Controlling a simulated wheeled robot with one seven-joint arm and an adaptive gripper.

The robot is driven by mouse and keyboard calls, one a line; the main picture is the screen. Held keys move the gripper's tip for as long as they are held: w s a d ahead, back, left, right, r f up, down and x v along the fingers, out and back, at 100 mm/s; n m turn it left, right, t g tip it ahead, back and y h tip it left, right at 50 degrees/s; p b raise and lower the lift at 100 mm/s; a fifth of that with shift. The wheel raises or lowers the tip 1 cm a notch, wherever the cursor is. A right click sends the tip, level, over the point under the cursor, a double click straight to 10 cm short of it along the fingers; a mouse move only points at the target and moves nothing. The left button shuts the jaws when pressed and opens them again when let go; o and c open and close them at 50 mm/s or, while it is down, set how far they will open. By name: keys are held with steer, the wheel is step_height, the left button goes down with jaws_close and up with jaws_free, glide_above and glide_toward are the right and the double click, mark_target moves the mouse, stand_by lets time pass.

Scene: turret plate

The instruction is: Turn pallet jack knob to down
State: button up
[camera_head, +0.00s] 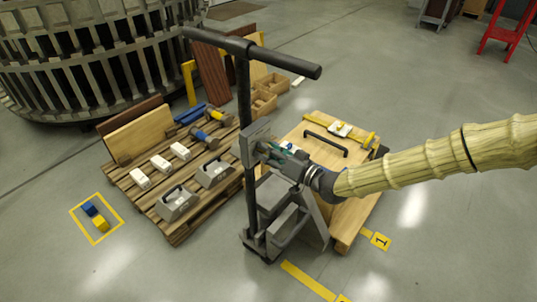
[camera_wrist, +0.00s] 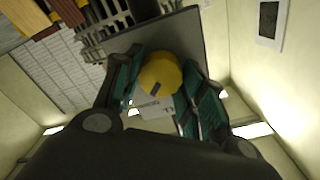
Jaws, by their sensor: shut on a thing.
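The pallet jack (camera_head: 246,95) stands upright with a black T-shaped handle bar at its top. A grey plate (camera_head: 254,138) is mounted partway up its column, and this plate also shows in the wrist view (camera_wrist: 205,35). The round yellow knob (camera_wrist: 161,72) sits on the plate, with a short dark mark near its lower edge. A pale label with text, too blurred to read, lies below the knob. My gripper (camera_head: 272,152) is at the plate, its fingers on both sides of the knob in the wrist view (camera_wrist: 160,78) and shut on it. The knob is hidden in the head view.
A wooden pallet (camera_head: 160,215) with grey and white blocks stands left of the jack. A wooden board (camera_head: 355,205) with a black handle lies behind my gripper, to the right. A yellow-marked square (camera_head: 78,226) holds blue and yellow blocks. Open floor lies at right.

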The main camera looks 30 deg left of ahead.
steer(key=shift+m, duration=0.5)
steer(key=o, duration=1)
steer(key=d, duration=0.8)
steer(key=s+d, duration=0.1)
steer(key=d, duration=0.3)
